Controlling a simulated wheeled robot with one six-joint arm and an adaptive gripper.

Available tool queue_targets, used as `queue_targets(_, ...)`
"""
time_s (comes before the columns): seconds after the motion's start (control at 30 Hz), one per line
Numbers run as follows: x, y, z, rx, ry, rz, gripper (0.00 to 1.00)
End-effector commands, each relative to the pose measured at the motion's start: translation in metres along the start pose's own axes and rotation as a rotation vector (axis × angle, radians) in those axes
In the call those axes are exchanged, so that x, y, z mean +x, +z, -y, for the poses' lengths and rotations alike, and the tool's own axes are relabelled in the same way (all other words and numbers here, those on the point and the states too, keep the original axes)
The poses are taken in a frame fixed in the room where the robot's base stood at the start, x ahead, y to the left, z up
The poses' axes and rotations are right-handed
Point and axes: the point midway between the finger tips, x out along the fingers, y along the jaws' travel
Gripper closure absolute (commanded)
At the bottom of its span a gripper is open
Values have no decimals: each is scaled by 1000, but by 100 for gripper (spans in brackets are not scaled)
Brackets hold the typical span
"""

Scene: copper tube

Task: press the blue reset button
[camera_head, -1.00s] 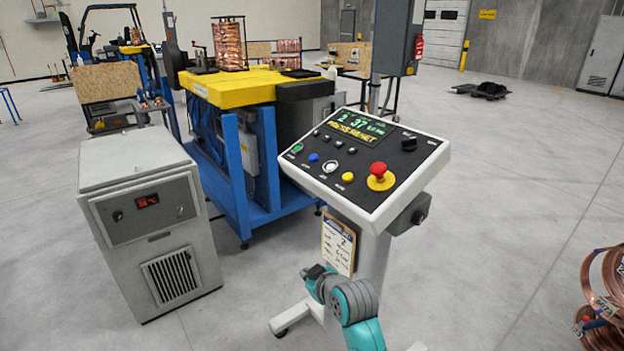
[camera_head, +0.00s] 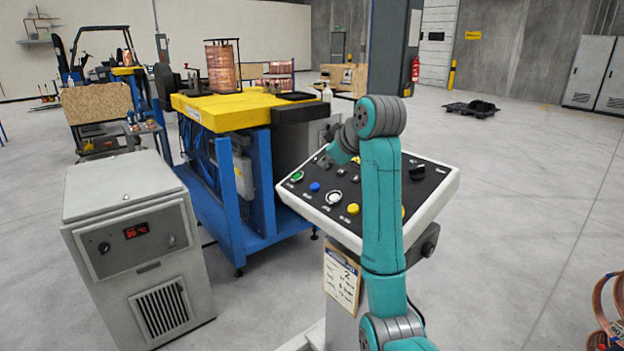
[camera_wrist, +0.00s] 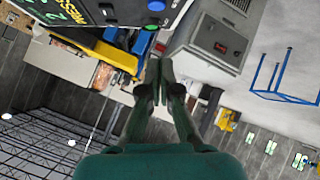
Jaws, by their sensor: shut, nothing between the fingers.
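The blue button (camera_head: 314,187) sits on the sloped dark face of the control panel (camera_head: 440,200), between a green button (camera_head: 297,176) and a white-ringed button (camera_head: 333,198). In the wrist view the blue button (camera_wrist: 157,6) is at the top edge, just above the green button (camera_wrist: 150,27). My gripper (camera_wrist: 160,70) is shut and empty, its fingertips below both buttons in that picture and apart from the panel. In the head view my arm stands in front of the panel, hiding much of the display and the red stop button; my fingertips cannot be made out there.
A grey chiller cabinet (camera_head: 135,215) stands left of the panel. A blue bench with a yellow top (camera_head: 235,112) stands behind it. A clipboard (camera_head: 341,278) hangs below the panel. Copper coils (camera_head: 608,310) lie at the lower right. Floor to the right is open.

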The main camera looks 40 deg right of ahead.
Motion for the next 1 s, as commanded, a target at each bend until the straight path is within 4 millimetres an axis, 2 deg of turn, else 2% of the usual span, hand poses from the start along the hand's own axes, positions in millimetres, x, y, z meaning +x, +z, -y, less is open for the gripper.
queue_targets(0.37, -4, -2, -3, -4, -1, 4, 100)
queue_targets(0.53, 3, -2, -2, -4, -2, 3, 100)
queue_targets(0.67, 20, -2, -2, -3, -3, 4, 100)
queue_targets(1.0, 84, -1, -2, -3, -3, 5, 100)
